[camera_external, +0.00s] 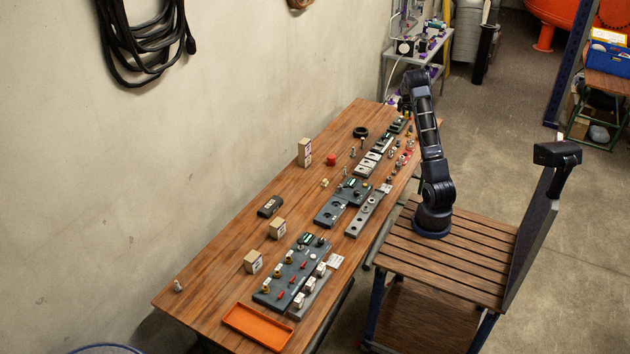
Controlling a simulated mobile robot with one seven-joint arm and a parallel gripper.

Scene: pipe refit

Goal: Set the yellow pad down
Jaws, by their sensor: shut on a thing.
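My gripper (404,104) is at the far end of the long wooden table (225,275), low over or beside the grey fixtures there. It is small and dark in this view, and my arm partly covers it. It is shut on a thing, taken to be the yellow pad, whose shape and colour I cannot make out. I cannot tell whether the held thing touches the surface below.
Grey fixture plates (346,203) with fittings run along the table's near side. An orange tray (258,327) lies at the front end. Small boxes (277,228), a black ring (360,132) and a red piece (331,160) stand nearer the wall. Bare wood lies between them.

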